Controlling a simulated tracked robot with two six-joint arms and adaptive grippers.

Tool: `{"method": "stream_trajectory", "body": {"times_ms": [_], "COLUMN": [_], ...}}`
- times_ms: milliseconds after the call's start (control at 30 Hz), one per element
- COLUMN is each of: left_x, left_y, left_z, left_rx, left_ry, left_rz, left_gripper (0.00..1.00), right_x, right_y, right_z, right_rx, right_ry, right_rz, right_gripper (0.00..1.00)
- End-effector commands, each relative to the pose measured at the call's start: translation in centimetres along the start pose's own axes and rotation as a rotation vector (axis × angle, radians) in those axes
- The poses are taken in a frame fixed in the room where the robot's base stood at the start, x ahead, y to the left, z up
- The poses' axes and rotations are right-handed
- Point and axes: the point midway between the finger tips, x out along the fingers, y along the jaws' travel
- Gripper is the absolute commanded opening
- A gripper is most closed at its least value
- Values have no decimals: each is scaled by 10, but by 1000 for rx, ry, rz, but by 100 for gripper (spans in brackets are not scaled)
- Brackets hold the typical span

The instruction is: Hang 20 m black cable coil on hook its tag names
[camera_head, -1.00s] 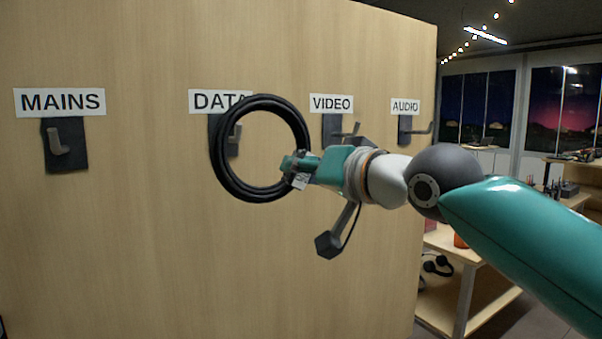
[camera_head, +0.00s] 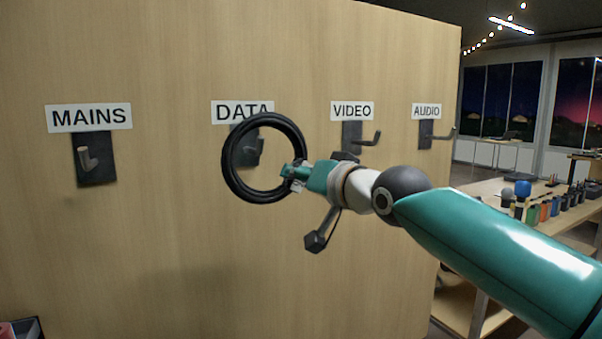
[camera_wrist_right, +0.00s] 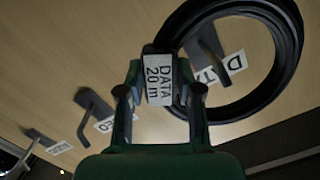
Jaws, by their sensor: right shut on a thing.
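The black cable coil (camera_head: 231,178) is held upright in front of the wooden panel. My right gripper (camera_head: 291,174) is shut on the coil at its right side. In the right wrist view a white tag (camera_wrist_right: 159,80) reading "DATA 20 m" sits between the fingers, beside the coil (camera_wrist_right: 290,60). The DATA hook (camera_head: 250,150) shows through the coil's opening, under the DATA label (camera_head: 242,111). Whether the coil touches the hook cannot be told. My left gripper is not in view.
The MAINS hook (camera_head: 90,160) is left of the coil. The VIDEO hook (camera_head: 368,138) and AUDIO hook (camera_head: 436,134) are to the right. A table with several coloured items (camera_head: 545,208) stands beyond the panel's right edge.

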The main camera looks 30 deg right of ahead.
Motion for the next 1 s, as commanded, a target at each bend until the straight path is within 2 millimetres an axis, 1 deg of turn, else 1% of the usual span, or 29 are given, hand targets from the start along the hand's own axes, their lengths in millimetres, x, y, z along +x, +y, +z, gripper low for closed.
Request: {"method": "stream_trajectory", "body": {"times_ms": [33, 267, 867, 900, 1000], "left_x": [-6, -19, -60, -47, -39], "left_y": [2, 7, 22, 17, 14], "left_z": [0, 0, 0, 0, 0], "left_rx": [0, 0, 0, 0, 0], "left_ry": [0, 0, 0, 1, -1], "left_rz": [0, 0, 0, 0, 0], "left_gripper": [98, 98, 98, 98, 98], "right_x": [4, 22, 68, 68, 68], "right_y": [-2, -1, -1, 4, 8], "right_z": [-4, -7, -13, -3, 4], "right_rx": [1, 2, 2, 1, 2], "right_ry": [3, 3, 4, 5, 5], "right_rz": [-1, 0, 0, -2, -2], "right_gripper": [0, 0, 0, 0, 0]}}
